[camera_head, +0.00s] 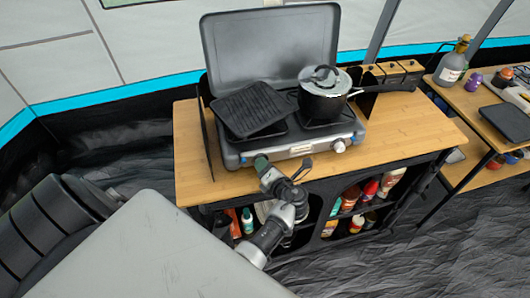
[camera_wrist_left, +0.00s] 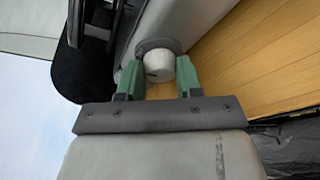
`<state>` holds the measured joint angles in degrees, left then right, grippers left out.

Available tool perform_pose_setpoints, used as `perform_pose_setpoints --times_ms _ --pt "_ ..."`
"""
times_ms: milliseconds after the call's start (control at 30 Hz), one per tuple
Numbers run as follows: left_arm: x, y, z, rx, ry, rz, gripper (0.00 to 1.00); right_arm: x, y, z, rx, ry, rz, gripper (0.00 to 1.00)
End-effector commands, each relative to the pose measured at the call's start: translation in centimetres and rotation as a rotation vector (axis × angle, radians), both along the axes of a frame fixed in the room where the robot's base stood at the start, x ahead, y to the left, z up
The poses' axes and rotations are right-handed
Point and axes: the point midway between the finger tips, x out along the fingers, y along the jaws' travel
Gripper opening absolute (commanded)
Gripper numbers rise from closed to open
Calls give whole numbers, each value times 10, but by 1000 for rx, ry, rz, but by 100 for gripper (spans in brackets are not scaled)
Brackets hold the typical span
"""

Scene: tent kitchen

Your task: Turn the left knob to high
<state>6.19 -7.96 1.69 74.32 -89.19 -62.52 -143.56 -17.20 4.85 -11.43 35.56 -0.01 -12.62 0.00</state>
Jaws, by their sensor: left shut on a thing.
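The two-burner camping stove (camera_head: 318,150) stands on the wooden counter with its grey lid raised. In the left wrist view, the left knob (camera_wrist_left: 159,68) is a pale round knob on a dark collar. It sits between the green fingertips of my left gripper (camera_wrist_left: 158,75), which is shut on it. In the head view my left gripper (camera_head: 262,162) is at the left part of the stove's front panel and hides the left knob. The right knob (camera_head: 340,146) shows uncovered on the same panel. My right gripper is not in view.
A black griddle pan (camera_head: 252,108) lies over the left burner. A lidded pot (camera_head: 323,104) stands on the right burner. Shelves under the counter hold bottles (camera_head: 370,190). A grey table (camera_head: 150,255) fills the lower left. Bare counter (camera_head: 410,127) lies right of the stove.

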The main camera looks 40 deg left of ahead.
Motion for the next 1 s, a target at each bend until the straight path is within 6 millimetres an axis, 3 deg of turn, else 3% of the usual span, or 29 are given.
perform_pose_setpoints --times_ms 367,1000 --pt "-1 2 3 -66 -78 0 11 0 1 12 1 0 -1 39" --pt "-5 6 3 -438 -514 0 12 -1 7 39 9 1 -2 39"
